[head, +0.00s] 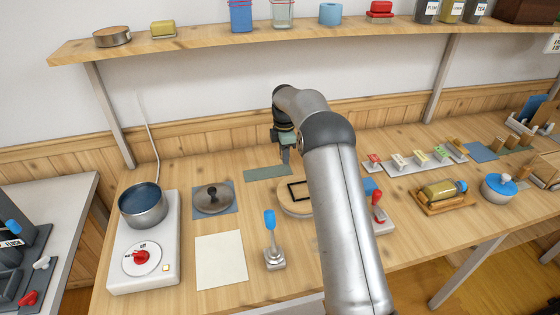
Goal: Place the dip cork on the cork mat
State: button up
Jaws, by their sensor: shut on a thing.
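My gripper (286,160) points down at the back of the table, just above or beside the right end of a grey-green mat (264,173). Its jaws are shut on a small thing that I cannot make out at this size. Small brown cork-like pieces (513,141) stand at the far right, by a flat blue mat (480,151) and a green mat (519,150). I cannot tell which piece is the dip cork or which mat is the cork mat.
My arm hides part of the table's middle. A pot (143,206) stands on a white hotplate (166,262) at left. A shelf (210,40) overhangs behind.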

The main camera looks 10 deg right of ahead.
aim_at(280, 171)
jog(key=shift+w+a+f, duration=0.3)
jog(key=shift+a+f, duration=0.25)
jog(key=shift+f, duration=0.2)
jog(key=shift+f+p, duration=0.3)
jog(key=shift+f, duration=1.3)
jog(key=shift+f, duration=0.2)
jog(key=o, duration=0.9)
jog(key=shift+o, duration=0.2)
jog(key=shift+r, duration=0.15)
